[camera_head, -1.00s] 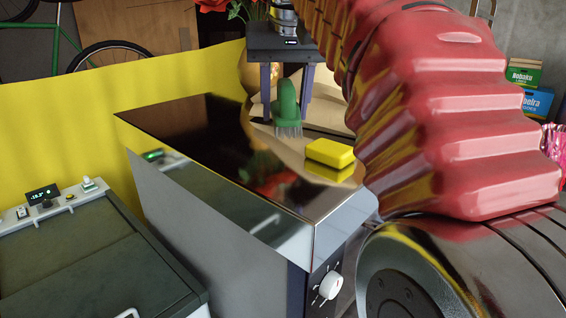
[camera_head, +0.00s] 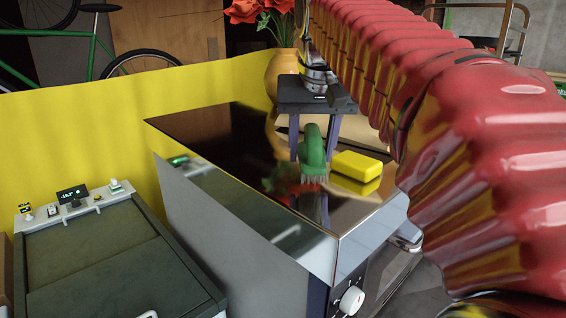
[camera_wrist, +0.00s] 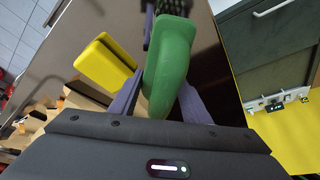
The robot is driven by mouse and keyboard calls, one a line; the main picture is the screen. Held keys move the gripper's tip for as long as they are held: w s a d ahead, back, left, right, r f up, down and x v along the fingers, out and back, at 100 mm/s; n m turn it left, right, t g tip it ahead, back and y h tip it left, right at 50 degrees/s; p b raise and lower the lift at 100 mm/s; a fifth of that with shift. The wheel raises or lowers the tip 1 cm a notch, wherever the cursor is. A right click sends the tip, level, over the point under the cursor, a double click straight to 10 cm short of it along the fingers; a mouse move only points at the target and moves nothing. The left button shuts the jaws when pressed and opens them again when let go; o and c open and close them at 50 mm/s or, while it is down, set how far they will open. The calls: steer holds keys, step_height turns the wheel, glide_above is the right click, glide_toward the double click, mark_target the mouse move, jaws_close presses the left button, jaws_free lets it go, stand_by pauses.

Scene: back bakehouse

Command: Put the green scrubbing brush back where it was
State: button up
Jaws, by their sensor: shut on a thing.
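The green scrubbing brush (camera_head: 313,148) is between the fingers of my gripper (camera_head: 312,157), which is shut on it. It hangs handle up, bristles down, over the shiny dark top of the steel oven (camera_head: 210,135). Its reflection shows just below the bristles; I cannot tell whether they touch the top.
An orange vase (camera_head: 284,70) with red flowers (camera_head: 262,12) stands behind my gripper. A yellow panel (camera_head: 90,120) runs behind the oven. A dark-lidded unit (camera_head: 110,255) stands at the left. The left part of the oven top is clear.

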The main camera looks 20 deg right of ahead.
mark_target(315, 130)
steer(key=shift+f, duration=1.55)
steer(key=shift+f, duration=0.1)
steer(key=o, duration=1.4)
steer(key=v, duration=1.2)
